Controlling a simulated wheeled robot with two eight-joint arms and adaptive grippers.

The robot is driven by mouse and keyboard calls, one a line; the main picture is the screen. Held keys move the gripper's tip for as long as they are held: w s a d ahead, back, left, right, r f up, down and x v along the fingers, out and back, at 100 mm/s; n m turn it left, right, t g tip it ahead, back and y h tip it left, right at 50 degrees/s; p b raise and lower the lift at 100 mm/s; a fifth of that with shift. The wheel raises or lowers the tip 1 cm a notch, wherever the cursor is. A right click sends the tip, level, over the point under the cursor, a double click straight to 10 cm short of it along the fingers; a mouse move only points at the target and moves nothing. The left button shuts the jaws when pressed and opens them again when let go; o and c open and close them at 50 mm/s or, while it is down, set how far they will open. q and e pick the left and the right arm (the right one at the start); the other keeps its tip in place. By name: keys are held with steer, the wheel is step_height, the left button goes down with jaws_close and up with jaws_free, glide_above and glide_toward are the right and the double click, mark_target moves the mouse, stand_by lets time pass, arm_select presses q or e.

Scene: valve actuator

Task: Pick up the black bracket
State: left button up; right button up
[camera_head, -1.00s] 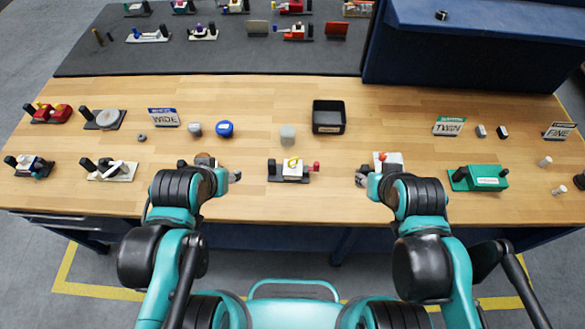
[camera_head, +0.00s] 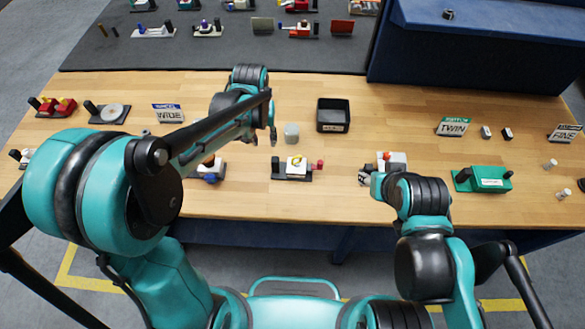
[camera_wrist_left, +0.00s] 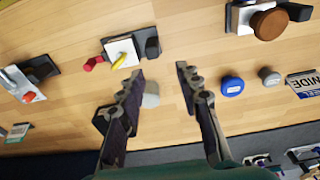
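I cannot tell for sure which part is the black bracket. A white block with a yellow ring (camera_head: 295,165) and a red knob stands on a dark base (camera_head: 292,177), with an upright black piece (camera_head: 276,166) at its left end. The same assembly shows in the left wrist view (camera_wrist_left: 122,52). A black open tray (camera_head: 333,129) stands behind it. My left gripper (camera_head: 263,139) is open and empty, pointing down beside the pale grey cylinder (camera_head: 291,132). In the left wrist view its fingers (camera_wrist_left: 160,73) are apart over bare wood. My right gripper (camera_head: 366,176) is low at a white part (camera_head: 395,160); its fingers are unclear.
A blue cylinder (camera_wrist_left: 232,86) and a grey one (camera_wrist_left: 268,76) stand near my left gripper. A green box (camera_head: 484,179) and a TWIN sign (camera_head: 452,127) are on the right. A dark mat (camera_head: 220,52) with several assemblies lies behind. Wood around the tray is clear.

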arm_select(q)
steer(key=g, duration=0.1)
glide_above(275, 159)
step_height(275, 159, down, 5)
step_height(275, 159, down, 7)
steer(key=shift+s+a+f, duration=0.1)
steer(key=shift+s+a, duration=0.05)
steer(key=f, duration=0.5)
steer(key=shift+w+f, duration=0.1)
steer(key=shift+w, duration=0.1)
steer(key=shift+s, duration=0.1)
jaws_close()
